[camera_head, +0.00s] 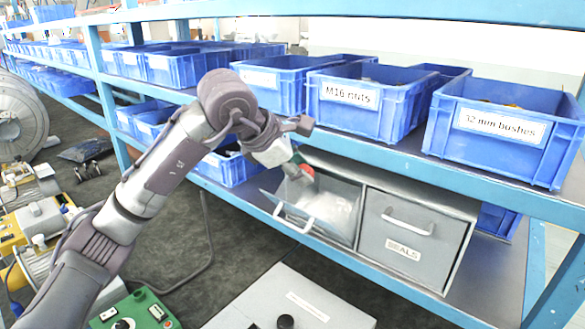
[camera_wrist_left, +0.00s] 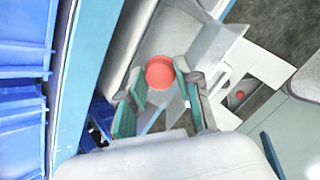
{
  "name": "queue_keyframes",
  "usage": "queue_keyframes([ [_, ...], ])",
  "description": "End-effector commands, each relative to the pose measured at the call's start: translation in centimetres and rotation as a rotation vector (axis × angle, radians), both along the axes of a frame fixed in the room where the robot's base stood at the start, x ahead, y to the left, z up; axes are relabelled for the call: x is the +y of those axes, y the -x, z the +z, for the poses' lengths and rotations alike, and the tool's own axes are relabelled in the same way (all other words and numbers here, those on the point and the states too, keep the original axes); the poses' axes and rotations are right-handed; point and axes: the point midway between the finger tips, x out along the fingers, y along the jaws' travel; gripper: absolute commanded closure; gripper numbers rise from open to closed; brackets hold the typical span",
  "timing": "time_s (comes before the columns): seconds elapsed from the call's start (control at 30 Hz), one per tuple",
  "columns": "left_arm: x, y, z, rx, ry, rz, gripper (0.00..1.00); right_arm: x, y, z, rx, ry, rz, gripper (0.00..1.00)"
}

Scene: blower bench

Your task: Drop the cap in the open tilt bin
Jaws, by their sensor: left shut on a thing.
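My left gripper (camera_head: 298,172) reaches in from the left and is shut on the red cap (camera_head: 306,170). In the left wrist view, the round cap (camera_wrist_left: 160,72) sits between the two green-padded fingers (camera_wrist_left: 158,92). The gripper holds it above the open tilt bin (camera_head: 333,212), whose clear-looking front is tipped outward with a white handle. Part of the bin's mouth is hidden behind the gripper. The bin's tilted front also shows in the left wrist view (camera_wrist_left: 218,45). My right gripper is in neither view.
A shut grey bin (camera_head: 410,240) labelled "SEALS", partly readable, stands right of the open one. Blue boxes, including "M16 nuts" (camera_head: 350,96) and "32 mm bushes" (camera_head: 500,125), line the shelf above. A blue shelf edge (camera_head: 450,174) runs above the bins.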

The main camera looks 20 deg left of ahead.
Motion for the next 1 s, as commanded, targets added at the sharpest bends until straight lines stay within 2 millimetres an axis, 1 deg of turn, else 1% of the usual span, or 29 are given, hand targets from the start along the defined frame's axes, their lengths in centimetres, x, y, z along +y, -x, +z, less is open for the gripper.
queue_keyframes([
  [0.13, -0.17, -0.36, -0.15, 0.000, 0.001, 0.000, 0.78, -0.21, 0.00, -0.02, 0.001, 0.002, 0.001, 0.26],
  [0.4, -0.18, -0.42, -0.17, 0.000, 0.001, 0.000, 0.78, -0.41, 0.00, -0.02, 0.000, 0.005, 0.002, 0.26],
  [0.43, -0.18, -0.42, -0.17, 0.000, 0.001, 0.000, 0.65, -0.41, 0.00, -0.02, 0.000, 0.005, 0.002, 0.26],
  [0.6, -0.18, -0.40, -0.17, 0.000, 0.001, 0.000, 0.37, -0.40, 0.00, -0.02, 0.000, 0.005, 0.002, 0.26],
  [0.87, -0.17, -0.40, -0.17, 0.000, 0.000, 0.000, 0.37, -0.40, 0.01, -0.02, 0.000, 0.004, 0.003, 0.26],
  [1.0, 0.10, -0.02, 0.41, -0.002, 0.000, 0.001, 0.37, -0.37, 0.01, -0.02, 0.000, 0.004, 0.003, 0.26],
])
